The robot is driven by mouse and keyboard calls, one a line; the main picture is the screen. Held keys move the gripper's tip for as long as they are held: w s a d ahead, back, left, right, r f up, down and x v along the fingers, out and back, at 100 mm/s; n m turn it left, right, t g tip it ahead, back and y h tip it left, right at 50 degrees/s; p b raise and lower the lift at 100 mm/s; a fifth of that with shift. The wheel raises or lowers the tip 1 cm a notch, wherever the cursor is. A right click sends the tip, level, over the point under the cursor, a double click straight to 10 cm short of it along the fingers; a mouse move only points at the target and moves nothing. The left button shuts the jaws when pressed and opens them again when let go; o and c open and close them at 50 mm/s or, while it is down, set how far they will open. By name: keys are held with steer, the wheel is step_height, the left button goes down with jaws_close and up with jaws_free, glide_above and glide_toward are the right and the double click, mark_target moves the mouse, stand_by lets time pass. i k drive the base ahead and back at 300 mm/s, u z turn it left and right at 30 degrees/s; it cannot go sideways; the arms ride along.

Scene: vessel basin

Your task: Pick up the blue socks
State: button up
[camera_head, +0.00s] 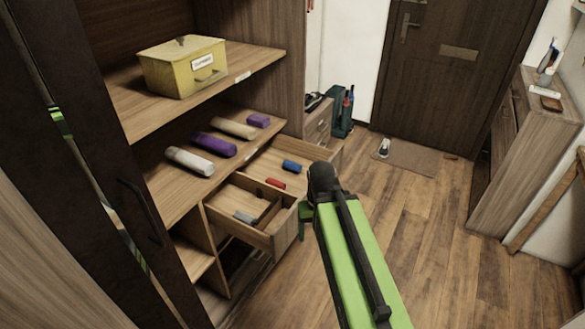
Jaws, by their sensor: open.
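The blue socks (291,167) are a small blue roll lying in the far open drawer (318,151) of the wardrobe. A red roll (275,183) lies near them in the same drawer, a little closer. My green and black arm reaches in from the bottom of the picture. Its dark joint is just right of the drawers. My gripper (305,216) shows only as a small green part below and left of this joint, beside the near drawer. It is open and apart from the blue socks. Its fingertips are mostly hidden.
The near open drawer (222,219) holds a grey roll (244,217) and a divider. Several rolled items lie on the shelf (170,208) above. A yellow box (184,66) stands higher up. A dark sliding door (95,190) is at left. Wooden floor (430,235) is clear at right.

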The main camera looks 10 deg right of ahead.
mark_target(291, 166)
steer(key=z, duration=1.45)
steer(key=i, duration=4.2)
steer(key=u, duration=5.05)
steer(key=i, duration=0.15)
steer(key=z, duration=2)
steer(key=k, duration=0.2)
steer(key=u, duration=1.6)
